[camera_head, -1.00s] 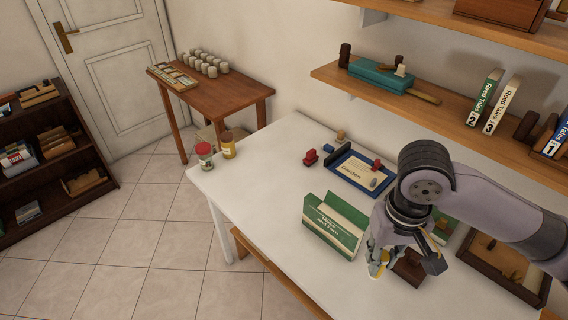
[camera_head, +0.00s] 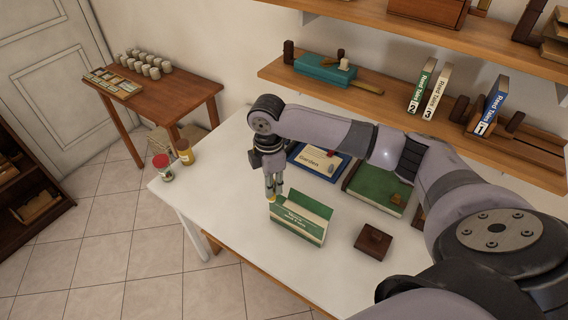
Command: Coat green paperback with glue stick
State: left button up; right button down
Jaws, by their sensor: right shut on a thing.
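The green paperback (camera_head: 298,224), with a white band and lettering, stands on the white table in front of my right gripper. My right gripper (camera_head: 272,190) points down at the book's upper left corner. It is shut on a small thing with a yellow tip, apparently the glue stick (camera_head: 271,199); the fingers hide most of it. I cannot tell whether the tip touches the book. My left gripper is not in view.
Shelves (camera_head: 390,108) hang above.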

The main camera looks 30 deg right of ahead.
jog(key=d+f+n+b, duration=0.1)
jog(key=d+f+n, duration=0.1)
jog(key=w+d+f+n+b, duration=0.1)
jog(key=f+n, duration=0.1)
jog(key=f, duration=0.1)
jog(key=w+d+f+n+b, duration=0.1)
jog(key=d+f+n, duration=0.1)
jog(key=shift+w+d+f+b, duration=0.2)
jog(key=shift+d+f+b, duration=0.1)
jog(key=shift+d+f, duration=0.1)
dwell(0.3)
jog(key=shift+f, duration=0.35)
dwell(0.8)
